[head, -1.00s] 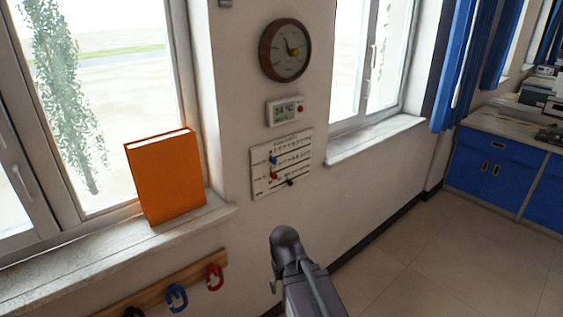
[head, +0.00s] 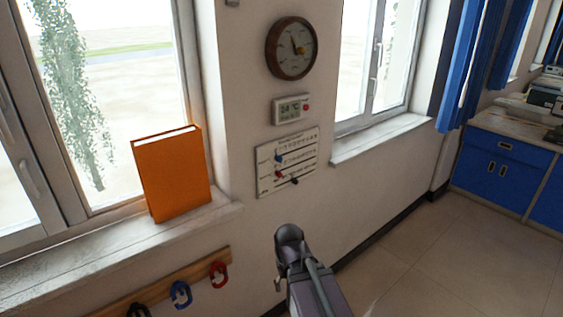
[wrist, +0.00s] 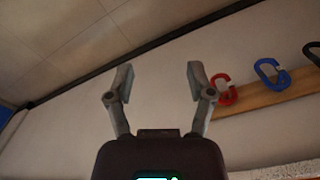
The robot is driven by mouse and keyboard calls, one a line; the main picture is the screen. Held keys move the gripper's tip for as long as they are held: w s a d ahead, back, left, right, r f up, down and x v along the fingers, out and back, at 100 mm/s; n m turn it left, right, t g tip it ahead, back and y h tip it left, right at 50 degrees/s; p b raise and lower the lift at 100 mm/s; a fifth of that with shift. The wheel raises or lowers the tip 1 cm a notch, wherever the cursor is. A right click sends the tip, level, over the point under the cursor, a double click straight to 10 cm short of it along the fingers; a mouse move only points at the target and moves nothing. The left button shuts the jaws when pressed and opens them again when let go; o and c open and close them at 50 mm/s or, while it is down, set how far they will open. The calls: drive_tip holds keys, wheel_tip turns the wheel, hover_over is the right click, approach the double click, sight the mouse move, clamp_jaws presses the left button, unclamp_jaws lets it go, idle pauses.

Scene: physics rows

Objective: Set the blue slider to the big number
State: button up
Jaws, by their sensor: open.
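The blue slider (head: 278,158) is a small blue knob near the left end of the top row on a white wall panel (head: 308,160). A red knob (head: 279,174) and a black knob (head: 295,181) sit on the rows below it. The panel's printed numbers are too small to read. My gripper (wrist: 158,82) is open and empty in the wrist view. In the head view my arm is below the panel, apart from it; the fingertips are not clear there.
A round clock (head: 292,48) hangs above the display. An orange book (head: 173,173) stands on the left window sill (head: 120,240). A wooden rail (head: 150,289) with red, blue and black hooks is low on the wall. Floor is free at right.

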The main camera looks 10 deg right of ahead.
drive_tip(key=shift+w, duration=0.1)
drive_tip(key=w+a+r+n+t+y, duration=0.2)
drive_tip(key=w+n+t+y, duration=0.15)
drive_tip(key=w, duration=0.45)
drive_tip(key=t+y, duration=0.3)
drive_tip(key=t, duration=1)
approach(281, 160)
drive_tip(key=v, duration=0.4)
drive_tip(key=shift+w+m+b, duration=0.2)
drive_tip(key=shift+m+b, duration=0.1)
drive_tip(key=shift+m, duration=0.15)
drive_tip(key=shift+a, duration=0.1)
drive_tip(key=x, duration=1.3)
drive_tip(key=shift+w+a, duration=0.25)
drive_tip(key=shift+w, duration=0.1)
drive_tip(key=shift+r, duration=0.1)
